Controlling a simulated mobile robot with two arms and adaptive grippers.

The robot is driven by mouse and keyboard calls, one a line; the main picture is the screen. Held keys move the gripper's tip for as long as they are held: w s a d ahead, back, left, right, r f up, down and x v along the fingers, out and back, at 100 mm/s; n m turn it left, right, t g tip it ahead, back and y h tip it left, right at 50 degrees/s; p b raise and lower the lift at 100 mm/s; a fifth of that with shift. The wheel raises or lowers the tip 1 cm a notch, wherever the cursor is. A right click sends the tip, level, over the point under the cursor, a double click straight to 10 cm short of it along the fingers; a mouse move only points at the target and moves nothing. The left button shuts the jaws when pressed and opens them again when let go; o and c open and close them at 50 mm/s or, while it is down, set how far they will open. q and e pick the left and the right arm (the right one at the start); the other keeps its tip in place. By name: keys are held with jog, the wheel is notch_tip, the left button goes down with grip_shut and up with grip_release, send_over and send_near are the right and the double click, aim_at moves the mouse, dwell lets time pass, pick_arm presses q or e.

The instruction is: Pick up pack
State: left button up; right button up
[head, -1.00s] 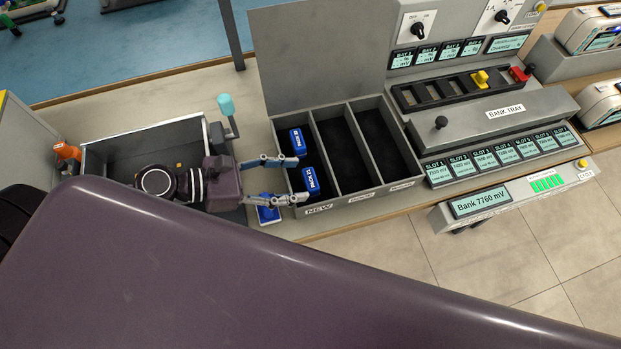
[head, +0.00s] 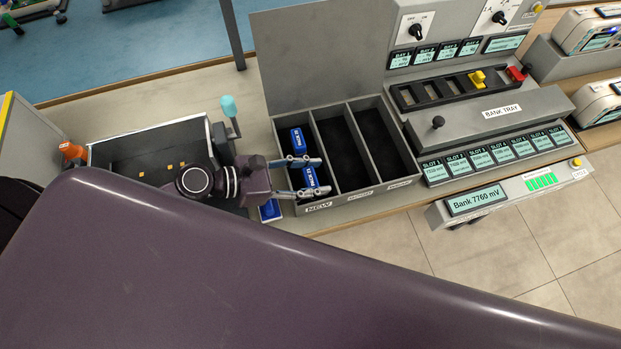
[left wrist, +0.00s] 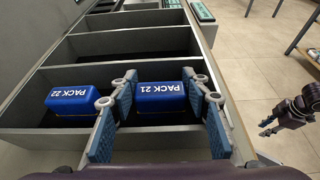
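A blue pack labelled PACK 21 (left wrist: 161,97) lies in the NEW compartment of a grey bin (head: 355,192); it also shows in the head view (head: 311,178). A second blue pack, PACK 22 (left wrist: 79,102), lies in the same compartment, farther back in the head view (head: 298,141). My left gripper (head: 312,176) is over the compartment, its fingers apart on either side of PACK 21. In the left wrist view its pads (left wrist: 164,100) flank the pack closely; contact is not clear. My right gripper (left wrist: 267,127) shows at the right of that view, fingers apart and empty.
The bin's other two compartments (head: 340,146) look empty. A blue item (head: 269,211) lies left of the bin. A grey tray (head: 150,142) with small yellow pieces stands farther left. The bank tray console (head: 495,118) stands to the right.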

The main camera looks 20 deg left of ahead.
aim_at(313, 176)
pick_arm(q)
jog(key=c, duration=0.7)
jog(key=shift+o, duration=0.2)
jog(key=shift+r, duration=0.15)
jog(key=shift+r, duration=0.55)
notch_tip(313, 176, up, 19)
jog(key=p, duration=0.2)
jog(key=w+a+r, duration=0.1)
jog(key=a+r, duration=0.1)
jog(key=a, duration=0.6)
jog(key=shift+w, duration=0.25)
